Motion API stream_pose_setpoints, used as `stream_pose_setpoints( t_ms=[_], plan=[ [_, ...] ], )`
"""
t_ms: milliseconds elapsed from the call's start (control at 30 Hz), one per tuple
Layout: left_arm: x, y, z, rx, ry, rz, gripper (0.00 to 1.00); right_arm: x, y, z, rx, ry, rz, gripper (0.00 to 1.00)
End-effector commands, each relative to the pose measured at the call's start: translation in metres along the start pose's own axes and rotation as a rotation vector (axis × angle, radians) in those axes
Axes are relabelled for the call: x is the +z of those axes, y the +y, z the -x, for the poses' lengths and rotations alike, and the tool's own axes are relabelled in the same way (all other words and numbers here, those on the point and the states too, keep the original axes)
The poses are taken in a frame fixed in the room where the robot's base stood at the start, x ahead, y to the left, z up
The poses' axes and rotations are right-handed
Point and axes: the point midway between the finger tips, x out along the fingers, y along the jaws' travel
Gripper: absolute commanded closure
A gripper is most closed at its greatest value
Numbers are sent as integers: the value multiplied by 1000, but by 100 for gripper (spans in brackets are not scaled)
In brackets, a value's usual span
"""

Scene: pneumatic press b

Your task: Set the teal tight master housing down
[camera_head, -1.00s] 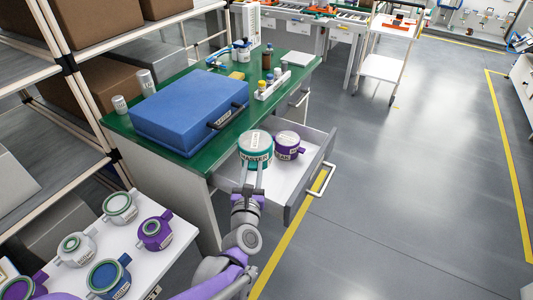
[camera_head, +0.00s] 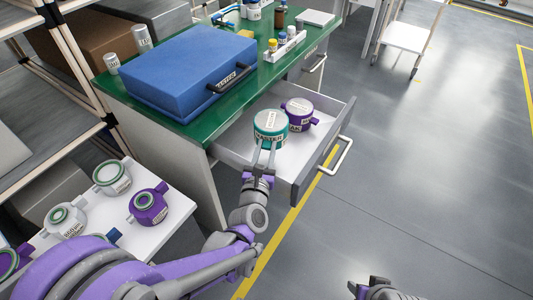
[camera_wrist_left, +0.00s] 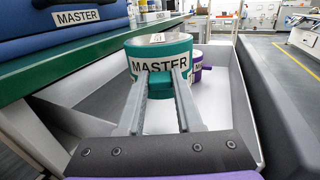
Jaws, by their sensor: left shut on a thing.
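The teal tight master housing (camera_head: 270,127) is a round teal can with a pale lid and a MASTER label. My left gripper (camera_head: 267,152) is shut on its near side and holds it upright in the open drawer (camera_head: 222,152). In the left wrist view the teal housing (camera_wrist_left: 158,54) sits at the ends of my left fingers (camera_wrist_left: 157,85). Its underside is hidden, so I cannot tell whether it touches the drawer floor. My right gripper (camera_head: 368,288) shows only in part at the bottom edge; its opening is unclear.
A purple housing (camera_head: 298,112) stands in the drawer close behind the teal one. A blue case (camera_head: 180,65) lies on the green bench top above. A white table (camera_head: 172,211) at lower left holds several housings. White drawer floor shows to the right.

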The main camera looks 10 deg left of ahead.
Motion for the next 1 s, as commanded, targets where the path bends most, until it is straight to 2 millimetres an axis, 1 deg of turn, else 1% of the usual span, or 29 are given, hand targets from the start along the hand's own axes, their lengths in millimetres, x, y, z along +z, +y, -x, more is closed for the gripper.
stream_pose_setpoints(
  t_ms=[33,133,367,800,900,933,1000],
  plan=[
    [-11,0,-1,1,0,-1,100,2,0,-7,0,-2,0,48],
    [-21,0,0,2,-1,-1,100,3,0,-11,0,-4,0,48],
    [-20,0,0,2,-1,0,100,3,0,-9,0,-3,0,48],
    [-32,0,0,1,-1,0,100,6,0,-20,0,-7,0,48],
    [-32,0,0,1,-1,0,100,6,0,-20,0,-7,0,48],
    [-32,0,0,0,0,0,64,6,0,-20,0,-7,0,48],
    [-32,0,0,0,0,0,51,6,0,-20,0,-7,0,48]
  ],
)
